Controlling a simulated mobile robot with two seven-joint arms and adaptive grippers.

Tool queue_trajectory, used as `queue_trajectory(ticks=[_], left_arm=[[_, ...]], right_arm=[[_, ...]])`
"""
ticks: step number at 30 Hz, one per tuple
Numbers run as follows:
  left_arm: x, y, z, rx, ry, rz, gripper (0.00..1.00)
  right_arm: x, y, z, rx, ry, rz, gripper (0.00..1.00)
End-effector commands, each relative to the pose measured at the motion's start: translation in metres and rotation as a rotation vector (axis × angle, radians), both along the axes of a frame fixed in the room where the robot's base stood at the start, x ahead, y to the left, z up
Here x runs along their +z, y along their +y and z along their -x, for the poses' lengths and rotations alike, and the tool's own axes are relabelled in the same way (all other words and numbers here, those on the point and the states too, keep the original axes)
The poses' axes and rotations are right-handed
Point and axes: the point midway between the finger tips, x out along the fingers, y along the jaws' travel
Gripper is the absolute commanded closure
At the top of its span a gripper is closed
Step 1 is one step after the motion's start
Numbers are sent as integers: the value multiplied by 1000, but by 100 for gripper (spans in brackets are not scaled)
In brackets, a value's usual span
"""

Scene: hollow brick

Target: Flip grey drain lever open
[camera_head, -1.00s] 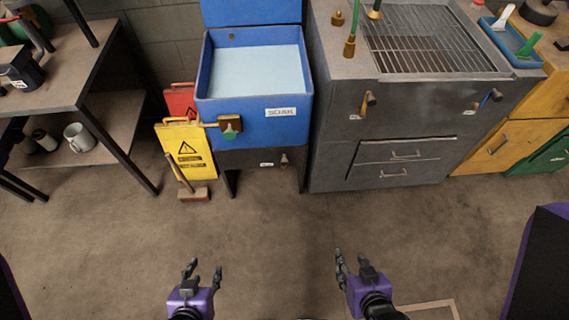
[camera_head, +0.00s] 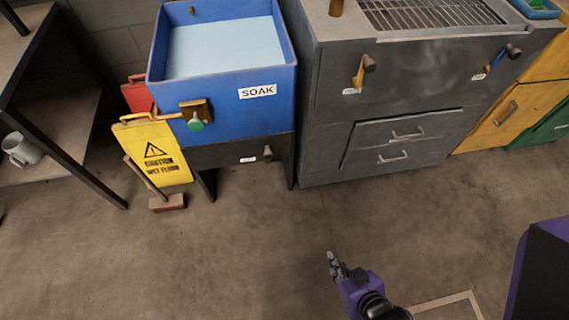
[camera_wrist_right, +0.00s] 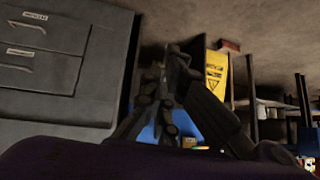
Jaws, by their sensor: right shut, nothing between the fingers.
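A blue tub (camera_head: 225,100) marked SOAK holds pale liquid and stands at the upper left of the head view. Below it, on a dark panel (camera_head: 225,155), is a small grey-brown lever (camera_head: 267,152) beside a white label too small to read. On the tub's left front corner is a brass fitting with a green knob (camera_head: 195,124). My right gripper (camera_head: 335,263) is shut and empty above the floor, in front of and apart from the tub. Its dark fingers (camera_wrist_right: 165,95) also show in the right wrist view, partly covering the blue tub (camera_wrist_right: 183,122). My left gripper is out of view.
A yellow caution sign (camera_head: 155,153) and a brush (camera_head: 166,202) stand left of the tub. A grey cabinet (camera_head: 325,120) with drawers and a grate stands to its right. The floor (camera_head: 240,250) in front is clear.

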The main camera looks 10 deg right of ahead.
Motion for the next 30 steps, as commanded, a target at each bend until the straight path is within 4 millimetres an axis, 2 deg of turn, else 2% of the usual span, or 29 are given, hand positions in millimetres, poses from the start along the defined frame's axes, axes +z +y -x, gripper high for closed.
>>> queue_trajectory(ticks=[1, 6, 20, 27, 30], left_arm=[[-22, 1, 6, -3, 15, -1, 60], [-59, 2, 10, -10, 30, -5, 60], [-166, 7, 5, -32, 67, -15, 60], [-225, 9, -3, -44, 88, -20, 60], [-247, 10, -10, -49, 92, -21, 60]], right_arm=[[-21, 3, -10, 3, -13, -23, 100], [-47, 16, -55, -11, -80, -128, 100], [-109, 44, -182, -126, -228, -554, 100], [-136, 47, -250, -243, -268, -884, 100], [-141, 43, -279, -312, -277, -1060, 100]])
